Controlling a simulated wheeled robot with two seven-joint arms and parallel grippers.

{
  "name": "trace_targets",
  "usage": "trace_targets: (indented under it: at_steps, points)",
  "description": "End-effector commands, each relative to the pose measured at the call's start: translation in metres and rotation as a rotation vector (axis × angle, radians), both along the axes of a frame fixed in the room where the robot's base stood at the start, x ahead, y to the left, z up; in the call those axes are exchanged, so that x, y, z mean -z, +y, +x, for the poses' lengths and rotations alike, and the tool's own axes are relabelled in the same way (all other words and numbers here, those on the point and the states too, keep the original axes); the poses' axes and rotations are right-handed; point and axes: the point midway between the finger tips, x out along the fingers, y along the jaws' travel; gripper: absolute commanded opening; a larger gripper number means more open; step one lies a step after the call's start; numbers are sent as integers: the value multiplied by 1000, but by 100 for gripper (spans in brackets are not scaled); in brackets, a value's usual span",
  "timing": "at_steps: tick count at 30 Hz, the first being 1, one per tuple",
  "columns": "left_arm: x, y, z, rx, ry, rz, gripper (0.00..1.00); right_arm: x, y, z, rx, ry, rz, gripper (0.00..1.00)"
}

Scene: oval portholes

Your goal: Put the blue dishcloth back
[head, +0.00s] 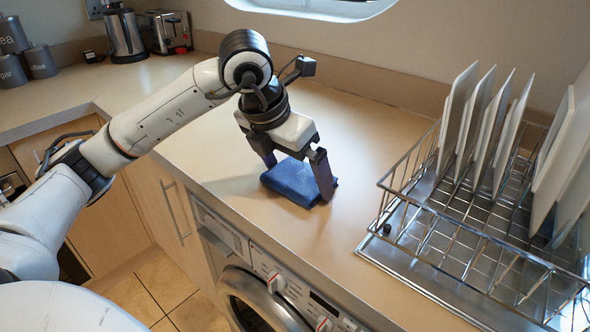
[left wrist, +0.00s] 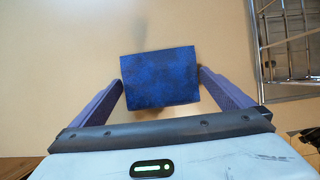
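The folded blue dishcloth (head: 293,183) lies flat on the wooden counter in the head view, a little back from the front edge. It also shows in the left wrist view (left wrist: 160,76) as a dark blue rectangle. My left gripper (head: 298,178) points down over it, with one finger on either side. The fingers (left wrist: 161,80) are spread wide, and in the left wrist view small gaps show between them and the cloth's sides. The cloth's far edge is partly hidden by the gripper in the head view. My right gripper is not in view.
A wire dish rack (head: 470,235) with several upright white plates (head: 490,130) stands on the counter to the right. A washing machine (head: 265,285) is under the front edge. A kettle (head: 125,37) and toaster (head: 168,32) stand at the back left. The counter behind the cloth is clear.

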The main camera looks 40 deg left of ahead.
Motion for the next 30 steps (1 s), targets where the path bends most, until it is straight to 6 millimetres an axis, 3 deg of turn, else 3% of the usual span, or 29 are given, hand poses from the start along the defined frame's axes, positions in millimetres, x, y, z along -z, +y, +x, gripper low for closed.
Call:
trace_targets:
  at_steps: [8,24,30]
  points:
    - [-6,0,0,0,-1,0,100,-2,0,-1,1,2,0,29]
    - [-100,3,-39,0,-4,0,100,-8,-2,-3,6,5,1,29]
    - [-112,4,-46,-1,0,0,100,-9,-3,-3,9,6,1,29]
